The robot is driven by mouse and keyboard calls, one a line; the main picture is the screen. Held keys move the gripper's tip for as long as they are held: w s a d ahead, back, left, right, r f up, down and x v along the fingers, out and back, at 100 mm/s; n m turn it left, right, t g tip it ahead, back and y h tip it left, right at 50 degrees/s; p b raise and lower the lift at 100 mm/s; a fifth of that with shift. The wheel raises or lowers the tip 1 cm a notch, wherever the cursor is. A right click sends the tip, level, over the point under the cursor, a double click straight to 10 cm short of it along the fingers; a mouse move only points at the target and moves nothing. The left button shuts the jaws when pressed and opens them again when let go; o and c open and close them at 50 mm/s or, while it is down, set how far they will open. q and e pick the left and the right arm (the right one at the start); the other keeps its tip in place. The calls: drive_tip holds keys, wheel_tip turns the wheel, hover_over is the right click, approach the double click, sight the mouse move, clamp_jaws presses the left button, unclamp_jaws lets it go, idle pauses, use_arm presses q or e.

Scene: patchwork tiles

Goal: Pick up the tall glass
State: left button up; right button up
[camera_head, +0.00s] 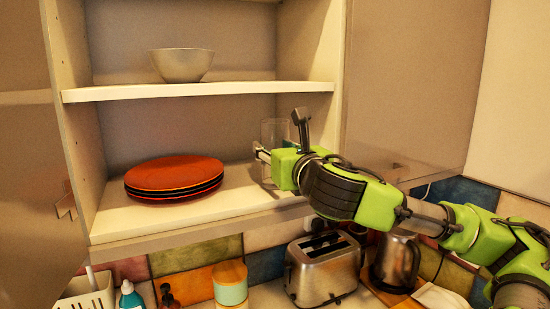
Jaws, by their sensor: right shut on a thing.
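The tall glass (274,131) is clear and stands upright at the right side of the cupboard's lower shelf (150,218). My right gripper (264,154) reaches in from the right and is shut on the glass. The green gripper body hides part of the glass, and I cannot tell whether its base touches the shelf. My left gripper is not in view.
A stack of red plates (174,175) sits left of the glass on the same shelf. A bowl (182,64) stands on the upper shelf (200,91). Below are a toaster (325,270), a kettle (396,260) and a canister (230,284). Shelf space between plates and gripper is clear.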

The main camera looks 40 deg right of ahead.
drive_tip(key=shift+r, duration=0.1)
drive_tip(key=shift+r, duration=0.5)
wheel_tip(320, 180, up, 2)
drive_tip(key=shift+r+p, duration=0.15)
drive_tip(key=shift+p, duration=0.15)
drive_tip(key=b, duration=0.8)
approach(280, 135)
drive_tip(key=v, duration=0.3)
drive_tip(key=shift+v, duration=0.85)
